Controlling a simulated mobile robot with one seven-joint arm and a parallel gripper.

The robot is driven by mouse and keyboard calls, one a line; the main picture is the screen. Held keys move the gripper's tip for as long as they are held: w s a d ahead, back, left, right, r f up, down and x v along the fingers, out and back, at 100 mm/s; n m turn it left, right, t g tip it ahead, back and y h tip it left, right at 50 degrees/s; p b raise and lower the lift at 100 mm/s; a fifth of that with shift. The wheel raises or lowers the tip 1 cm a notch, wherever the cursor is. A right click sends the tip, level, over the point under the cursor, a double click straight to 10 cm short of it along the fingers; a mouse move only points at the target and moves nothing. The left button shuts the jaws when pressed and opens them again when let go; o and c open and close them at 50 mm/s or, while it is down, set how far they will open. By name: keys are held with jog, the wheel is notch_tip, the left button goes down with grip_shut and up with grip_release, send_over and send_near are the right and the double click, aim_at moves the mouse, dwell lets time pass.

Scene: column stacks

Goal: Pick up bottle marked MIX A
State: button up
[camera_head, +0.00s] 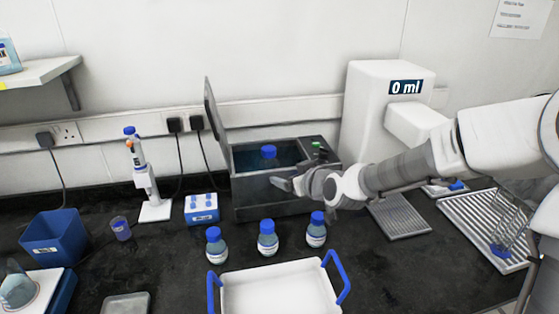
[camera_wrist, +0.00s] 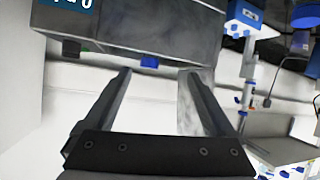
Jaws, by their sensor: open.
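Three bottles with blue caps stand in a row on the dark bench in the head view: a left one (camera_head: 216,246), a middle one (camera_head: 267,238) and a right one (camera_head: 316,230). A fourth blue-capped bottle (camera_head: 269,156) is in the open grey water bath (camera_head: 265,202) behind them. The bottle labels are too small to read, so I cannot tell which is MIX A. My gripper (camera_head: 284,184) is at the bath's front, above and behind the middle and right bottles. In the wrist view its two fingers (camera_wrist: 157,75) are apart with nothing between them.
A white tray with blue handles (camera_head: 280,288) lies in front of the bottles. A pipette stand (camera_head: 154,209), a blue-and-white box (camera_head: 202,209) and a blue bin (camera_head: 54,238) are to the left. A white dispenser reading 0 ml (camera_head: 375,120) stands behind my arm.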

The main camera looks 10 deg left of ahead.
jog(key=w+r+m, duration=0.1)
jog(key=w, duration=0.1)
jog(key=t+p, duration=0.1)
send_near(271, 154)
jog(key=shift+y, duration=0.3)
jog(key=x, duration=0.7)
jog(key=shift+f, duration=0.25)
jog(key=shift+d+p+x, duration=0.2)
jog(key=shift+p+x, duration=0.7)
jog(key=shift+x, duration=1.75)
jog(key=shift+w, duration=0.1)
grip_shut()
jog(key=shift+r, duration=0.15)
